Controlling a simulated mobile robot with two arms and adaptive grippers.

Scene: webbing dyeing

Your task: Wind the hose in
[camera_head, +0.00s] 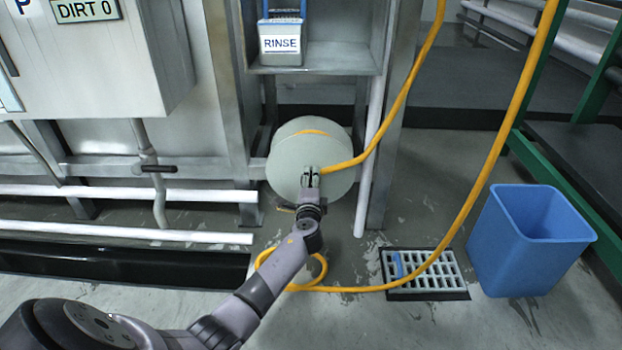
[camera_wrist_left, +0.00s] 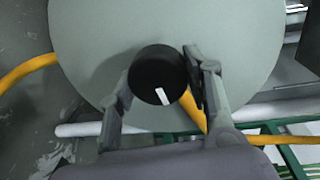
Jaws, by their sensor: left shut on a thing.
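The hose reel (camera_head: 285,160) is a pale grey-green drum below a metal shelf, and its round face fills much of the left wrist view (camera_wrist_left: 240,40). The yellow hose (camera_head: 395,100) leaves the reel to the right and rises out of the top of the head view. Another stretch of yellow hose (camera_head: 488,160) hangs down to the floor and ends in a loop below the reel. My left gripper (camera_head: 310,177) is at the reel's face, shut on a black round knob (camera_wrist_left: 155,66) with a white mark. My right gripper is not in view.
A floor drain grate (camera_head: 432,281) lies under the hose, with a small blue item on it. A blue bin (camera_head: 525,240) stands to its right. White pipes (camera_head: 120,231) run low at the left. A RINSE container (camera_head: 281,42) sits on the shelf above.

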